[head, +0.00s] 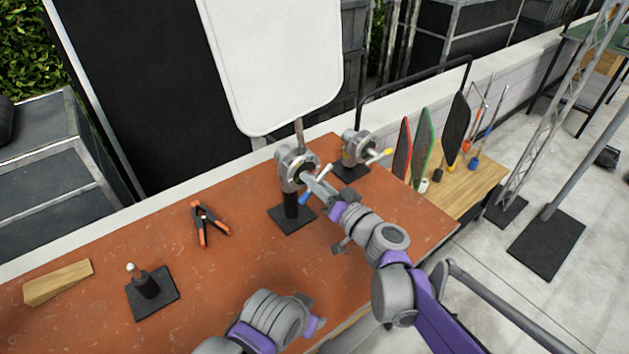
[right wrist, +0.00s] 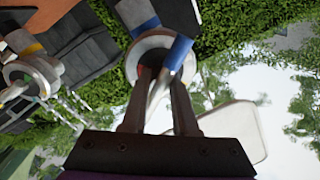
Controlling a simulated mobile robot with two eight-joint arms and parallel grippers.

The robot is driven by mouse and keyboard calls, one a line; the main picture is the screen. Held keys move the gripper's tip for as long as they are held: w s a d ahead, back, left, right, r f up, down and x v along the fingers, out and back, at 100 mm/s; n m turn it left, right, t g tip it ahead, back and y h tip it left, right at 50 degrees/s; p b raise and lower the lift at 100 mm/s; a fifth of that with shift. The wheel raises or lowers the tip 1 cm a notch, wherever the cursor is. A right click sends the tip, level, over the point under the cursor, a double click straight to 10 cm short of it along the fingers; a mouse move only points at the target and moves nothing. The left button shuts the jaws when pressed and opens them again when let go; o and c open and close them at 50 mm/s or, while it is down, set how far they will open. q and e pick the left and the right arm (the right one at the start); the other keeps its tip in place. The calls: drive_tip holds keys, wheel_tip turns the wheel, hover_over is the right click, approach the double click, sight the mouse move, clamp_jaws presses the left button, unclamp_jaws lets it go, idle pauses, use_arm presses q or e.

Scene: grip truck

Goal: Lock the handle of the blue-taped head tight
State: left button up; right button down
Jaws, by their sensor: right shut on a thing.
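The blue-taped head (head: 291,160) is a grey round clamp on a black post with a square black base plate. My right gripper (head: 314,184) is shut on the handle, whose bar lies between the two fingers (right wrist: 158,108). The fingers partly hide the head. My left gripper (head: 316,322) is low over the table's front, away from the head; its fingers are not clear.
A yellow-taped head (head: 356,146) stands close behind on the right. A white panel (head: 275,60) rises above the blue-taped head on a rod. Orange-handled clamp (head: 207,221), wooden wedge (head: 58,282) and a small post on a black plate (head: 152,292) lie left.

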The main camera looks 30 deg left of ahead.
idle(0.8)
drive_tip(key=c, duration=0.7)
unclamp_jaws()
drive_tip(key=v, duration=1.1)
drive_tip(key=shift+b, duration=0.35)
drive_tip(key=shift+a, duration=0.1)
